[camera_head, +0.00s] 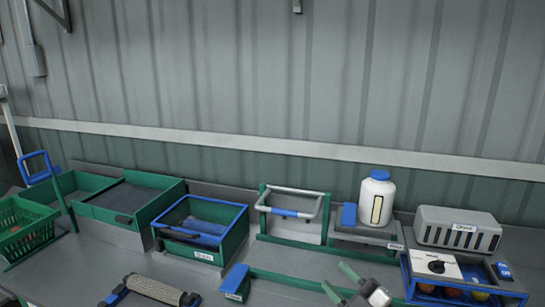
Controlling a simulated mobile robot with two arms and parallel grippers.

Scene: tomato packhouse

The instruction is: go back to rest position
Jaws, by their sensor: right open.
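My right gripper (334,276) shows at the bottom edge, right of the middle. Its two green-grey fingers are apart, with nothing seen between them. It is above the front part of the grey bench (289,262), left of the blue crate and right of a small blue and green block (236,281). I cannot tell its height above the bench. My left gripper is not in view.
Along the back stand a green-blue bin (237,238), a grey-barred green frame (325,212), a white bottle with blue cap (377,198) and a grey slotted box (458,229). A blue crate (409,272) holds tomatoes at right. A green basket (30,243) stands left.

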